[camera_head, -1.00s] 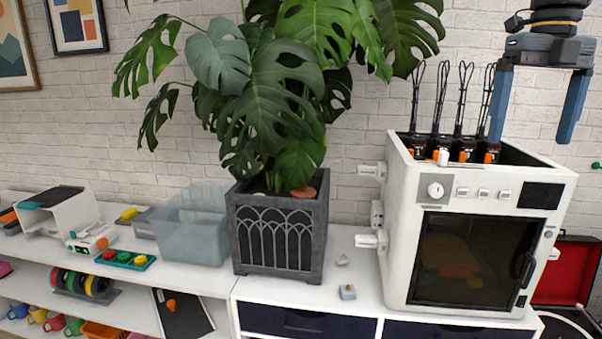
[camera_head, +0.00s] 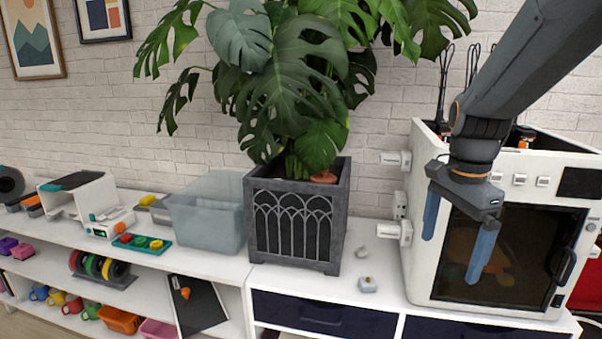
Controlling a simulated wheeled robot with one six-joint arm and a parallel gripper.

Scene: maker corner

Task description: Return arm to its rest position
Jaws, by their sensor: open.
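My gripper (camera_head: 456,250) hangs at the right, its two blue fingers pointing down, spread apart with nothing between them. It is in front of the white boxy machine (camera_head: 425,200) with a dark glass door, and covers part of its front and its knob. I cannot tell how far the fingers are from the door. My dark grey arm reaches in from the upper right corner.
A large leafy plant in a dark grey planter (camera_head: 338,225) stands left of the machine. Small pale items, one of them a little block (camera_head: 368,285), lie between them on the white cabinet top. A translucent bin (camera_head: 208,225) and a teal tray (camera_head: 142,243) stand further left.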

